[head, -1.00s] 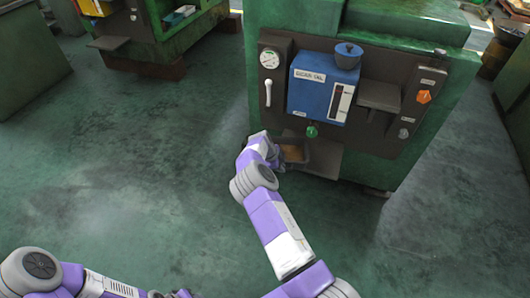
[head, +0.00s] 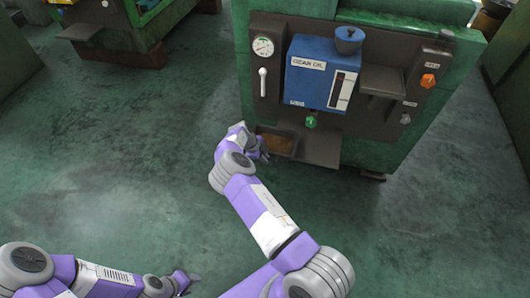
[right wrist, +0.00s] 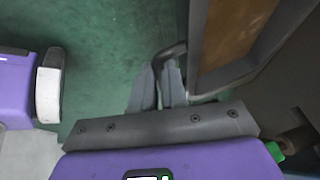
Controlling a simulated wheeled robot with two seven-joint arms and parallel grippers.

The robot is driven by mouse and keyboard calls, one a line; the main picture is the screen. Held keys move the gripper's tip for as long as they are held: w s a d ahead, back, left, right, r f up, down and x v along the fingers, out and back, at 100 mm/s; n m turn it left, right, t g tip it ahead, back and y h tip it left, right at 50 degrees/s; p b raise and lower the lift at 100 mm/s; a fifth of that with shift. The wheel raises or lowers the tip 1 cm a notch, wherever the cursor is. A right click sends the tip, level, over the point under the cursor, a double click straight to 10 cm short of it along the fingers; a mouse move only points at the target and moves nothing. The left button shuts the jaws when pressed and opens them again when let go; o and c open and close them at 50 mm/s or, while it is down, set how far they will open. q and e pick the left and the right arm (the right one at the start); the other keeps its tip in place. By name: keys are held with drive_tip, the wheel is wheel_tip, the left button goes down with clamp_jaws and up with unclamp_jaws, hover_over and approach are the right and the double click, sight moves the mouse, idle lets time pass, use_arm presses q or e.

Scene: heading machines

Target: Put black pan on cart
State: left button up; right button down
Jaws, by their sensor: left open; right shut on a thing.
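The black pan (head: 277,142) is a dark rectangular tray with brown contents, low at the front of the green machine, just left of its lower ledge. My right gripper (head: 263,152) is at the pan's left side. In the right wrist view, its fingers (right wrist: 158,82) are shut on the pan's dark side handle; the pan (right wrist: 199,45) fills the upper right. I cannot tell whether the pan is lifted clear of what is under it. My left gripper (head: 187,284) is open and empty at the bottom of the head view. No cart shows.
The green machine (head: 470,75) carries a blue gear oil box (head: 310,75), a lever, a gauge and a grey ledge (head: 321,151) beside the pan. Another green machine (head: 115,14) stands at the upper left. The green floor (head: 110,150) between is clear.

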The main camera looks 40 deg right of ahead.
drive_tip(key=s+a+r+p, duration=0.2)
drive_tip(key=s+a+p, duration=0.3)
drive_tip(key=s+a, duration=0.3)
drive_tip(key=s+a+r+p, duration=0.3)
drive_tip(key=s+a+p, duration=0.2)
drive_tip(key=s+a, duration=0.4)
drive_tip(key=shift+s+a, duration=0.2)
drive_tip(key=shift+a, duration=0.75)
idle(0.8)
